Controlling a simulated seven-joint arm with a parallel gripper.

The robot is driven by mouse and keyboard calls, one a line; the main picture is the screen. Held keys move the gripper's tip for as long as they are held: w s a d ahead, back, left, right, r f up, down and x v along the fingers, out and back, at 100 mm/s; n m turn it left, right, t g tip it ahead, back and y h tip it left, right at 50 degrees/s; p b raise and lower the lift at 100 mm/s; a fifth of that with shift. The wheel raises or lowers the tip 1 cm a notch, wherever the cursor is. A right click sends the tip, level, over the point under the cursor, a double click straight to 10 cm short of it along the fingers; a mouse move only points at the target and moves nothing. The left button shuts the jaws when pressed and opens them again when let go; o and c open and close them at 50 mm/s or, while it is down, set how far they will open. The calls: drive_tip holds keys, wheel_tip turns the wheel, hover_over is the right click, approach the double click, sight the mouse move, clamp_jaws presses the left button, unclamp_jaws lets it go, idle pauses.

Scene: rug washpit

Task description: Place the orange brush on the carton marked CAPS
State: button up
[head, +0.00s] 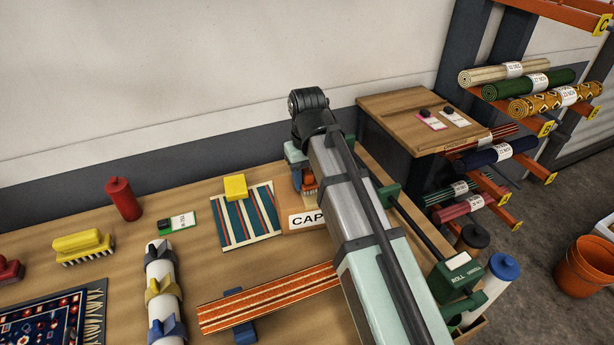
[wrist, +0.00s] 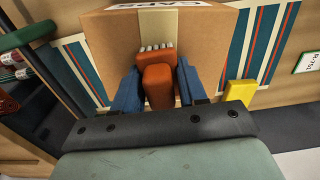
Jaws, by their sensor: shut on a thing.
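The orange brush (head: 309,186) is between the blue fingers of my gripper (head: 304,178), which is shut on it. In the wrist view the brush (wrist: 157,85) shows its orange back and handle, with pale bristles at its far end. The cardboard carton (head: 305,219) stands at the right part of the table; "CAP" shows on its label and my arm covers the rest. In the wrist view the carton (wrist: 108,50) lies behind the brush, with a tape strip down its middle. I cannot tell whether the brush touches the carton.
A striped mat (head: 247,218) with a yellow block (head: 235,187) lies left of the carton. An orange striped runner (head: 270,297) lies in front. A red bottle (head: 123,199) and a yellow brush (head: 83,247) stand farther left. A roll rack (head: 520,130) is at right.

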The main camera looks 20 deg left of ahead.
sight(307, 171)
drive_tip(key=o, duration=1.1)
drive_tip(key=shift+r, duration=0.15)
drive_tip(key=shift+r, duration=3.8)
